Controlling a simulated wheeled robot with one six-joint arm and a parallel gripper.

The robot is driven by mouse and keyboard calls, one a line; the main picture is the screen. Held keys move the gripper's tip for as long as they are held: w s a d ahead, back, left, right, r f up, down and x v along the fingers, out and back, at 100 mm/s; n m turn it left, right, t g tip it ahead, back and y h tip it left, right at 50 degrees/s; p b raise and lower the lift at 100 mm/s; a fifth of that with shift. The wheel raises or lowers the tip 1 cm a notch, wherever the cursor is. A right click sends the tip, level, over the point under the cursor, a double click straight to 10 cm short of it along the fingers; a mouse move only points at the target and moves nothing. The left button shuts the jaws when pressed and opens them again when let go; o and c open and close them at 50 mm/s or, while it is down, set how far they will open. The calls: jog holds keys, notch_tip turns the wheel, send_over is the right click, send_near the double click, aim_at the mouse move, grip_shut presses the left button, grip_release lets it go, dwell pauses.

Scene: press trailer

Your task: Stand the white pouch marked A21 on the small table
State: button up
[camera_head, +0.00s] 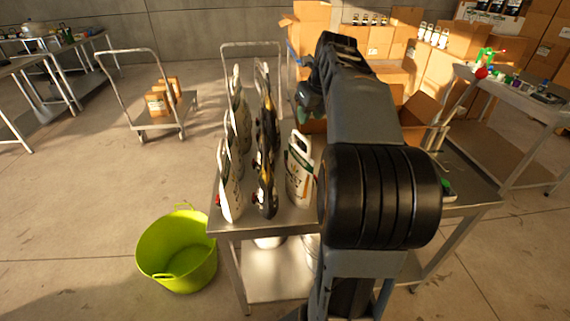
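Several white pouches (230,160) stand in a row at the left end of a steel table (226,226), seen nearly edge-on. Another white pouch (299,172) with a green band and a handle stands right of them, partly behind my arm. No A21 marking is readable on any pouch, so I cannot tell which one bears it. I cannot single out a separate small table. My arm rises across the middle of the view. A dark part at its far end, probably my gripper (311,97), is above and behind the white-and-green pouch. Its fingers are not clear.
A row of black pouches (265,150) stands between the white ones. A lime bucket (178,252) is on the floor at left. Open cardboard boxes (425,112) are behind the table. A cart (158,122) stands back left. A cluttered table (530,100) is at right.

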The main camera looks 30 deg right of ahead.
jog(key=s+a+f+m, duration=0.4)
jog(key=a+m, duration=0.3)
jog(key=m, duration=0.4)
jog(key=s+a+f+m, duration=0.5)
jog(key=a+m, duration=0.3)
jog(key=m, duration=0.4)
jog(key=s+a+f+m, duration=0.5)
jog(key=a+f+m, duration=0.1)
jog(key=m, duration=0.6)
jog(key=shift+a+f, duration=0.2)
jog(key=shift+a, duration=0.5)
